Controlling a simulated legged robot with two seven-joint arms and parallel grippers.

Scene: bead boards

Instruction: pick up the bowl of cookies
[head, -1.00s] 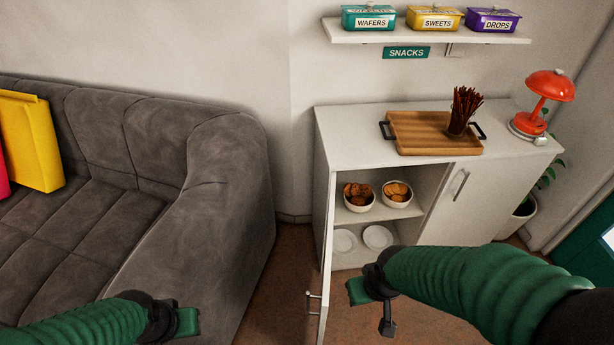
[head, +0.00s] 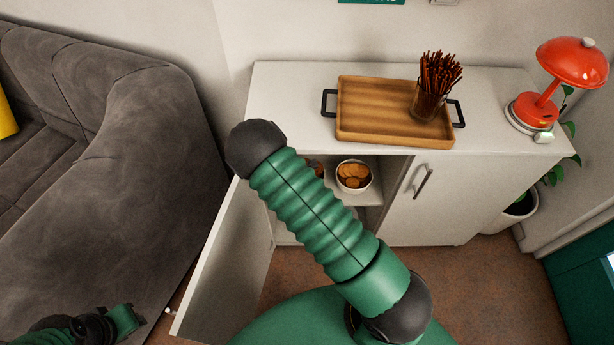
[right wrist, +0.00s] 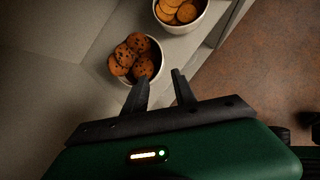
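A white bowl of chocolate-chip cookies (right wrist: 135,58) sits on the cabinet shelf in the right wrist view. In the head view only a sliver of its cookies (head: 318,168) shows beside my right arm. My right gripper (right wrist: 160,76) is open and empty, with its two fingers apart at the bowl's near right edge. The left finger overlaps the rim in the picture; I cannot tell whether it touches. The right gripper is hidden in the head view. My left gripper (head: 125,318) is low at the left, away from the cabinet; its fingers are unclear.
A second white bowl, with plain round biscuits (head: 353,176), stands close to the right on the shelf. The cabinet's left door (head: 222,270) is open; the right door (head: 430,195) is shut. On top are a wooden tray (head: 375,112) with a stick-filled glass and a red lamp (head: 560,75).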

